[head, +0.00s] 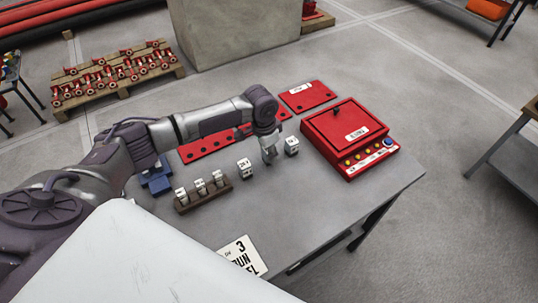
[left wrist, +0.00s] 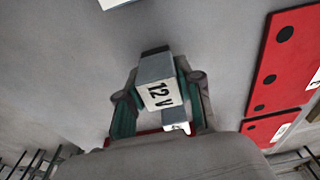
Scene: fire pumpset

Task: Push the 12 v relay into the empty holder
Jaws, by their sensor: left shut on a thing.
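The 12 V relay (left wrist: 158,92), a small pale block with a white face marked "12 V", sits between the fingers of my left gripper (left wrist: 160,105). In the head view my left gripper (head: 269,155) points down over the grey table, between two white-faced relays, one to its left (head: 244,168) and one to its right (head: 291,146). The fingers hide most of the held relay there. A brown rack (head: 207,199) carries three more small white-faced blocks. I cannot make out the empty holder for certain. My right gripper is out of view.
A red box with coloured buttons (head: 350,135) stands at the table's right. Red plates with dark holes lie behind the gripper (head: 205,148) and at the back (head: 308,96). A blue fixture (head: 157,180) is at the left, a sign plate (head: 243,254) in front. The front right tabletop is clear.

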